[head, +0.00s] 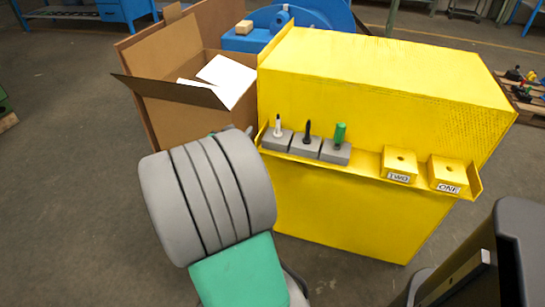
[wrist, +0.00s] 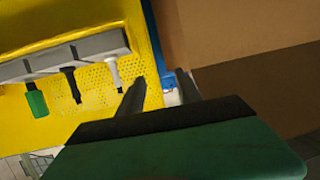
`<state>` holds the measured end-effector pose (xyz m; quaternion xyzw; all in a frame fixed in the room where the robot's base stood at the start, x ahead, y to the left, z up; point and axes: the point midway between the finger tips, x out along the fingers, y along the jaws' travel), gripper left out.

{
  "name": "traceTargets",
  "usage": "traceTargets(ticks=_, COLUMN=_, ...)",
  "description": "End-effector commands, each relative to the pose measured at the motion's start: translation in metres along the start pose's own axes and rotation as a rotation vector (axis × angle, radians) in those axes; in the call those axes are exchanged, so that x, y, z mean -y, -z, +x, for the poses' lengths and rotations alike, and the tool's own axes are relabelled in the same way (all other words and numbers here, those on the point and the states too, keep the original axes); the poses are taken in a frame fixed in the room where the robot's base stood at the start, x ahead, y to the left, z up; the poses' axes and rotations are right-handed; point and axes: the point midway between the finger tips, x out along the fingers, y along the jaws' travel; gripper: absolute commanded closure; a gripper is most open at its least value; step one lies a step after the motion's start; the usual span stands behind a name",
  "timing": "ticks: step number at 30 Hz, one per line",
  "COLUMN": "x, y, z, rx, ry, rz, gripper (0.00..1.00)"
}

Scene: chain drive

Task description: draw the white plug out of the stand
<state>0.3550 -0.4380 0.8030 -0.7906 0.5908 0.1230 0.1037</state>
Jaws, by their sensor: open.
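The white plug (head: 278,127) stands upright in the leftmost grey block of the stand (head: 276,141), on the ledge of the yellow housing. In the wrist view, which is turned over, the white plug (wrist: 114,73) points down from the grey stand (wrist: 62,56). My gripper (wrist: 160,78) is open, and nothing shows between its fingers. The white plug is just left of the left finger in that view, outside the jaws and seemingly apart from it.
A black plug (head: 308,131) and a green plug (head: 340,134) stand beside the white one. Yellow blocks marked TWO (head: 399,165) and ONE (head: 447,174) sit farther right on the ledge. An open cardboard box (head: 180,93) stands left of the yellow housing (head: 380,85).

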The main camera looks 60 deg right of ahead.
Motion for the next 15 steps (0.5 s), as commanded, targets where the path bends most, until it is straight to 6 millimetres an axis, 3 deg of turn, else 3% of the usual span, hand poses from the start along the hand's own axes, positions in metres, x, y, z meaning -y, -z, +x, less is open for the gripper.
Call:
traceTargets(ticks=1, x=-0.033, y=-0.025, z=0.029, rx=-0.083, ry=-0.058, rz=0.011, gripper=0.59)
traceTargets(ticks=3, x=-0.066, y=-0.026, z=0.047, rx=-0.196, ry=-0.105, rz=0.015, gripper=0.59)
traceTargets(ticks=6, x=-0.091, y=-0.021, z=0.057, rx=-0.295, ry=-0.131, rz=0.007, gripper=0.59)
traceTargets(ticks=11, x=-0.099, y=-0.009, z=0.067, rx=-0.327, ry=-0.135, rz=0.003, gripper=0.59)
traceTargets(ticks=15, x=-0.102, y=-0.001, z=0.091, rx=-0.326, ry=-0.134, rz=0.004, gripper=0.59)
